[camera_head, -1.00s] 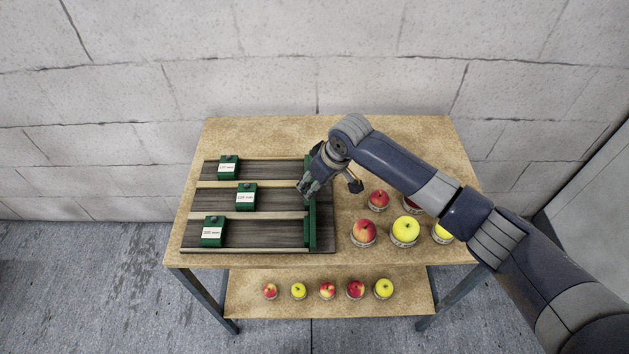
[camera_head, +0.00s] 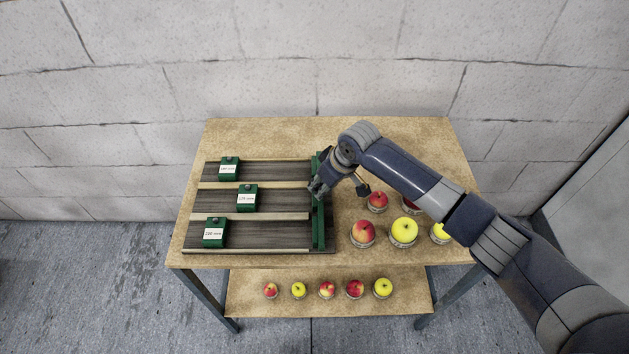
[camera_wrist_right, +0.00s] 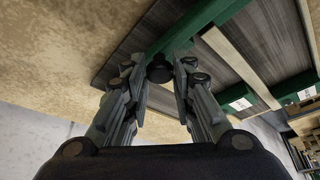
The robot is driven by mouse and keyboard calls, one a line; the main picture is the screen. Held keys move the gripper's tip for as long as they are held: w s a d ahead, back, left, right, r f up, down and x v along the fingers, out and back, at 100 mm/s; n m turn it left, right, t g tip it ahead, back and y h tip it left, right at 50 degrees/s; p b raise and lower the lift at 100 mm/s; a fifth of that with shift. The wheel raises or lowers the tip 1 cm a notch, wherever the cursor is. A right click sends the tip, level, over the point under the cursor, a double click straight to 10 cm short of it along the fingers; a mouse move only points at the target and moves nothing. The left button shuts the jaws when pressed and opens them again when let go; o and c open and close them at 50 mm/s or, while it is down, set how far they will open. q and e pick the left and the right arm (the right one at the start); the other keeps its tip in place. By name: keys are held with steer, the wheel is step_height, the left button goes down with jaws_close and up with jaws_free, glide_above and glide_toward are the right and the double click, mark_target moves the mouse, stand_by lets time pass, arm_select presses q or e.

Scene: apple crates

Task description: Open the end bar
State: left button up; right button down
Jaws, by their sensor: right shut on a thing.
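The green end bar (camera_head: 319,228) lies across the right end of the dark rack (camera_head: 265,206), and a small gap shows between it and the lane dividers. In the right wrist view, the fingers of my right gripper (camera_wrist_right: 160,75) are shut around a dark round knob (camera_wrist_right: 159,69) beside the green bar (camera_wrist_right: 185,36). The fingers hide part of the knob and bar. My left gripper is in neither view.
Green blocks with white labels sit in the rack lanes: one in the back lane (camera_head: 229,169), one in the middle (camera_head: 246,197) and one in front (camera_head: 214,232). Apples, including a yellow one (camera_head: 403,231), stand right of the rack. More apples stand on the lower shelf (camera_head: 247,307).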

steer(key=d+p, duration=0.1)
steer(key=d, duration=0.2)
steer(key=shift+d, duration=0.2)
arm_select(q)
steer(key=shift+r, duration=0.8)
arm_select(e)
steer(key=shift+a, duration=0.1)
steer(key=c, duration=1.3)
jaws_free()
steer(key=shift+c, duration=0.2)
steer(key=shift+r, duration=0.1)
steer(key=v, duration=1.2)
